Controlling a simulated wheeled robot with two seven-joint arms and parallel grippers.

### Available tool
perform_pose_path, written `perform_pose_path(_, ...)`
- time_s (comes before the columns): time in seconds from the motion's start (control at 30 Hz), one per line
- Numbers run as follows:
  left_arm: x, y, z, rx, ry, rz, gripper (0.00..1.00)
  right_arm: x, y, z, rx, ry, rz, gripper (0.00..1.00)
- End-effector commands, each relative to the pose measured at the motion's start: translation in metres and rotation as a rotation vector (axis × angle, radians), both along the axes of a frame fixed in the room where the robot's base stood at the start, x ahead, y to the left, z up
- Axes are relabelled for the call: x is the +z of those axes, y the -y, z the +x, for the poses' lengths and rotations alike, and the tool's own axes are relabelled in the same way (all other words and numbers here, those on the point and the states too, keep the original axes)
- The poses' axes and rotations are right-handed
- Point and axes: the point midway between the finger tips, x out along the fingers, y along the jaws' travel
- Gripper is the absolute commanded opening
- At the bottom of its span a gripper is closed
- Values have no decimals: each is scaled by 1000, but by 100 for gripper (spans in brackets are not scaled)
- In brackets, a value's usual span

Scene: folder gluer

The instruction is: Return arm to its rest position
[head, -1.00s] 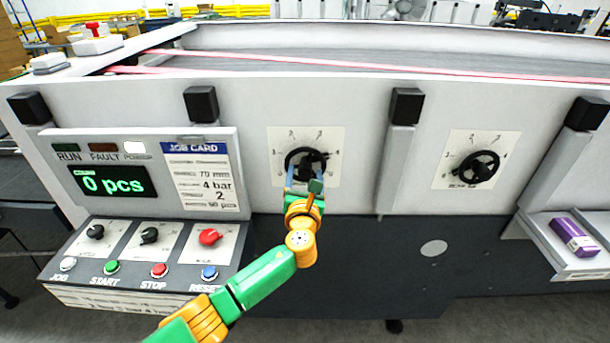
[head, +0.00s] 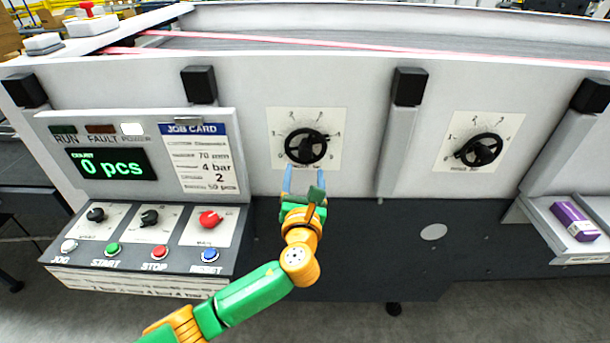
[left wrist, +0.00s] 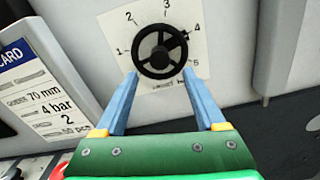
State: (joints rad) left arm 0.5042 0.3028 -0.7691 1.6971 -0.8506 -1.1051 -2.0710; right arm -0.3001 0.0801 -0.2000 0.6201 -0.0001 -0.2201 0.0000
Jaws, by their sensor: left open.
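My left gripper (head: 304,182) is open, with blue fingers, just below the left black handwheel (head: 305,147) on the machine's front. In the left wrist view the open fingers (left wrist: 162,88) stand apart, with the handwheel (left wrist: 160,52) above and between their tips. Nothing is held. The fingers look clear of the wheel. The wheel sits on a white dial plate (left wrist: 192,18) with numbers 1 to 5 around it. My left arm, green and orange, reaches in from the bottom left. My right gripper is not in view.
A control panel with switches and coloured buttons (head: 113,248) juts out at left, below the display (head: 112,164) and job card (head: 200,158). A second handwheel (head: 478,150) is at right. A purple box (head: 574,221) lies on a tray at far right. Open floor lies in front.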

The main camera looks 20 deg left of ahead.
Motion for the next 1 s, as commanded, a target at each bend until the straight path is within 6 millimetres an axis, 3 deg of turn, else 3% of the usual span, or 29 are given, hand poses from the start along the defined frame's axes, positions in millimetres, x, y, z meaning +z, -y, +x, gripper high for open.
perform_pose_path(0.17,-1,0,-1,1,-2,-13,72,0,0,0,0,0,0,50)
perform_pose_path(0.27,-32,-4,-17,34,-46,-273,72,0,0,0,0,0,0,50)
perform_pose_path(0.4,-115,-14,-83,290,-139,-1082,72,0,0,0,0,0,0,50)
perform_pose_path(0.5,-155,-17,-133,554,-139,-1529,72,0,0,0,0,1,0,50)
perform_pose_path(0.6,-180,-17,-177,824,-94,-1848,72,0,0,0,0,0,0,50)
perform_pose_path(0.7,-196,-17,-217,1094,-16,-2080,72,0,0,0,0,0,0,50)
perform_pose_path(0.9,-208,-15,-290,1626,237,-2363,72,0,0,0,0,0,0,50)
perform_pose_path(0.97,-208,-14,-310,1787,338,-2406,72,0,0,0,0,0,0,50)
perform_pose_path(1.0,-224,-13,-307,1798,340,-2401,72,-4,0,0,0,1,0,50)
